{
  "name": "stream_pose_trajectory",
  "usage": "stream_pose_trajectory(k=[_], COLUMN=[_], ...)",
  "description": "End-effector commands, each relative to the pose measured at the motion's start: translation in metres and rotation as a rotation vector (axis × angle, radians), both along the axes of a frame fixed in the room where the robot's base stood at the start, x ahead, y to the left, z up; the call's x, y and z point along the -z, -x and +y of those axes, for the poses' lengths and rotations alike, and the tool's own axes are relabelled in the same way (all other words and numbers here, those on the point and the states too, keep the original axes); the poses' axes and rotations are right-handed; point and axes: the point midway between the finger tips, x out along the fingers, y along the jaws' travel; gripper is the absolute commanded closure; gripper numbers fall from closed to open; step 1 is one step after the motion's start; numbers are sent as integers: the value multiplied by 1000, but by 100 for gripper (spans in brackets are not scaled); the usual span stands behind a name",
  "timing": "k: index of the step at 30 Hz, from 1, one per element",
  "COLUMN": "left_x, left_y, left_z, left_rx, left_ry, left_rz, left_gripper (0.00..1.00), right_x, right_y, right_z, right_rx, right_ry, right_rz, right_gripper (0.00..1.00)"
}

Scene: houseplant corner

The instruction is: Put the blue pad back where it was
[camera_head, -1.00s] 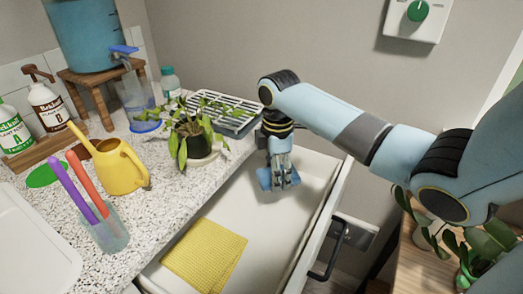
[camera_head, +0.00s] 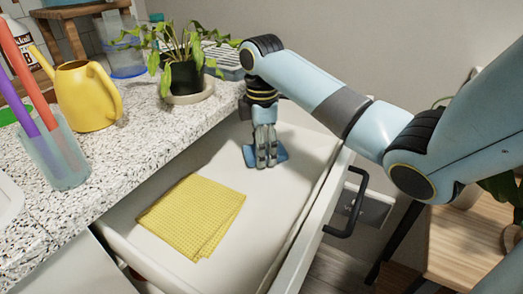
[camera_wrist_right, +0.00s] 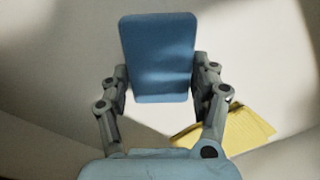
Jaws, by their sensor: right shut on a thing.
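The blue pad (camera_head: 281,154) is inside the open white drawer (camera_head: 312,148), toward its far end. My right gripper (camera_head: 265,161) points down into the drawer and is shut on the pad. In the right wrist view the pad (camera_wrist_right: 159,55) sits between the two fingers of the right gripper (camera_wrist_right: 160,82). The pad is at or just above the drawer floor; I cannot tell whether it touches. The fingers hide its middle in the head view. My left gripper is not in view.
A folded yellow cloth (camera_head: 193,216) lies in the drawer's nearer part, apart from the pad. The speckled counter (camera_head: 120,165) borders the drawer on the left, with a potted plant (camera_head: 184,75) and yellow watering can (camera_head: 88,97). The drawer's black handle (camera_head: 351,205) is at right.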

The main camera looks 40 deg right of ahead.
Motion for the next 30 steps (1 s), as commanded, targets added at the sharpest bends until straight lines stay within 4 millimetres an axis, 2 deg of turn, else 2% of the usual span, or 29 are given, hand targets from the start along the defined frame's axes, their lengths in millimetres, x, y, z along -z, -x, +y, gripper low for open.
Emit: stream_pose_trajectory(k=[2, 14, 15, 20, 30], left_x=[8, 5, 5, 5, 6], left_y=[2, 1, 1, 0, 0], left_z=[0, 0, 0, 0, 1], left_rx=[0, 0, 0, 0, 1], left_ry=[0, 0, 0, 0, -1], left_rz=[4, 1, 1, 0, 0], left_gripper=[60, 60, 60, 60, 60], right_x=[6, 5, 6, 6, 3], right_y=[0, 0, 0, 0, 0], right_z=[-1, 0, 0, 0, -1], right_rx=[0, 0, 0, 0, 0], right_ry=[1, 0, 0, 0, 1], right_rz=[0, -1, -1, -1, -2], right_gripper=[63, 63, 36, 15, 14])
